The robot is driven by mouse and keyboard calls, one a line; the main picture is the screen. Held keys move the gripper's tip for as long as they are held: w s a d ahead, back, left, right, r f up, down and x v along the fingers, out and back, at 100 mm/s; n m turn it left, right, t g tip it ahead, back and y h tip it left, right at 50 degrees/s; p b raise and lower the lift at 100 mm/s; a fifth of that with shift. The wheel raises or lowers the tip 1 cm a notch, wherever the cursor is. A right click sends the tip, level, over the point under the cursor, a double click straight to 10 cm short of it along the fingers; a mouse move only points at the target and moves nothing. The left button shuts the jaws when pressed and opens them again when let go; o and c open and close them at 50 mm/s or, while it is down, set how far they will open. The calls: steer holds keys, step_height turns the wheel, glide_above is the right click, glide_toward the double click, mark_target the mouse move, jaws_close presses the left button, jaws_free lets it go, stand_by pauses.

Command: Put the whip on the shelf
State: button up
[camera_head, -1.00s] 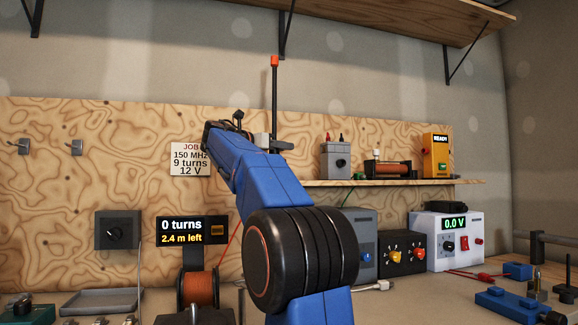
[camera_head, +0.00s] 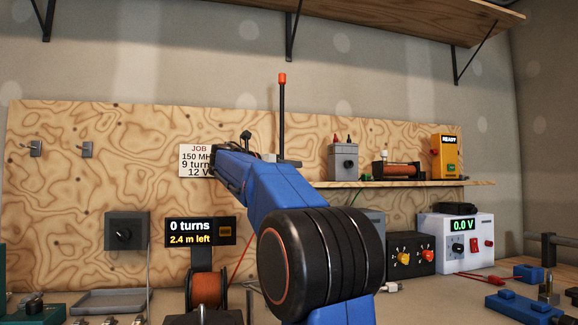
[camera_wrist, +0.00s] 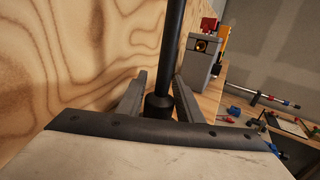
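The whip (camera_head: 282,118) is a thin black rod with an orange tip, standing upright in front of the wooden board. My gripper (camera_head: 284,163) is partly hidden behind my blue arm in the head view. In the wrist view my gripper (camera_wrist: 160,92) has a finger on each side of the whip's thick black base (camera_wrist: 158,107) and holds it. The whip's lower end is hidden. The low wooden shelf (camera_head: 480,184) runs along the board to the right of the whip. Its left end is hidden near my gripper.
On the low shelf stand a grey box (camera_head: 343,161), a coil (camera_head: 395,169) and a yellow READY device (camera_head: 445,157). A higher shelf (camera_head: 430,18) hangs above. The bench below holds a wire spool (camera_head: 207,289), a 0.0 V supply (camera_head: 458,240) and a black knob box (camera_head: 411,254).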

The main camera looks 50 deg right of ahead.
steer(key=shift+o, duration=0.9)
steer(key=shift+r, duration=0.15)
steer(key=a, duration=1.2)
steer(key=shift+w, duration=0.15)
